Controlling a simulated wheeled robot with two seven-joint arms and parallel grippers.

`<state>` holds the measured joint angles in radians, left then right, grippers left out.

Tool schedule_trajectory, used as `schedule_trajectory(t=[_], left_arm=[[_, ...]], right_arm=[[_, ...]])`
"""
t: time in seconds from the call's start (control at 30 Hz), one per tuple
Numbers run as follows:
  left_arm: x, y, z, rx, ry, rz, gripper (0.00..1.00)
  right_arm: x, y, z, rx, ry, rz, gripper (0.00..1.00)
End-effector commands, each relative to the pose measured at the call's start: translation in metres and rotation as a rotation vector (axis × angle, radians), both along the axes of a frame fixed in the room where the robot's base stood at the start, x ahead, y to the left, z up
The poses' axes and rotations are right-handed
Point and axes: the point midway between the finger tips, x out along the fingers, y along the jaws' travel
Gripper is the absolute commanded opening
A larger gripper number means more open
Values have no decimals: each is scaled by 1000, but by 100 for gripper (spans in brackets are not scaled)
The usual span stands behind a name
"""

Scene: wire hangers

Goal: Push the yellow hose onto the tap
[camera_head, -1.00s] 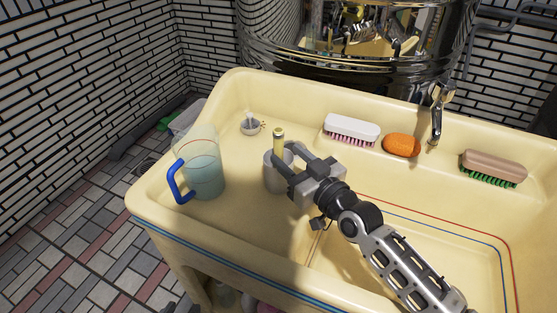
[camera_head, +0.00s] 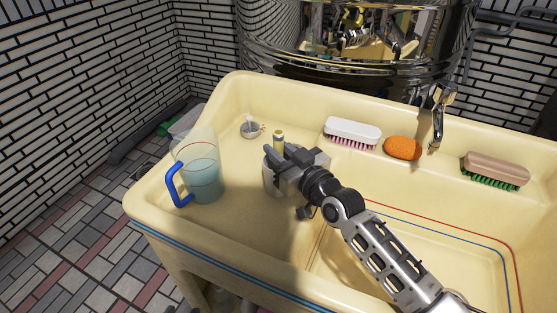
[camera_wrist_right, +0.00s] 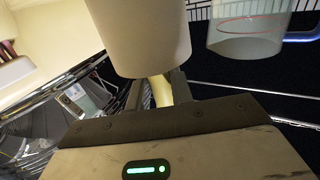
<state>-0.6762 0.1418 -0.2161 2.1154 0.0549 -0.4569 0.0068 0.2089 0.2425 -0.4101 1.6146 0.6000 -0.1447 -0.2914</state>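The yellow hose (camera_head: 279,140) stands upright in a pale grey cup (camera_head: 270,181) on the left part of the sink; only its upper end shows above the cup and gripper. My right gripper (camera_head: 280,154) is at the cup's rim with its fingers drawn in on either side of the hose. In the right wrist view the hose (camera_wrist_right: 162,90) shows between the fingers, below the cup (camera_wrist_right: 148,38). The chrome tap (camera_head: 438,118) is at the sink's back right, with nothing on its spout. My left gripper is not in view.
A clear jug (camera_head: 200,178) with a blue handle stands left of the cup. A drain plug (camera_head: 250,128) lies behind. A white brush (camera_head: 352,132), an orange sponge (camera_head: 403,148) and a brown brush (camera_head: 494,169) line the back ledge, near the tap. The basin (camera_head: 420,262) is open at right.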

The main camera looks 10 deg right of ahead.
Motion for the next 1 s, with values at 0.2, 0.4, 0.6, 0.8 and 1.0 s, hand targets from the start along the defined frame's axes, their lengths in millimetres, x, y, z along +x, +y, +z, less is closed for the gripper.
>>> schedule_trajectory(t=[0.2, 0.4, 0.6, 0.8, 1.0], left_arm=[[0, 0, 1, 0, 0, 0, 36], [-1, 2, 13, 17, 3, -3, 36], [-6, 5, 14, 47, 26, -11, 36], [-7, 7, 19, 60, 32, -13, 36], [-4, 10, 29, 69, 26, -10, 36]], right_arm=[[0, 0, 1, 0, -1, 0, 0], [0, 0, 18, 0, -1, 0, 0], [0, 0, 34, 0, -1, 0, 0], [0, 0, 50, 0, -1, 0, 0], [0, 0, 66, 0, -1, 0, 0]])
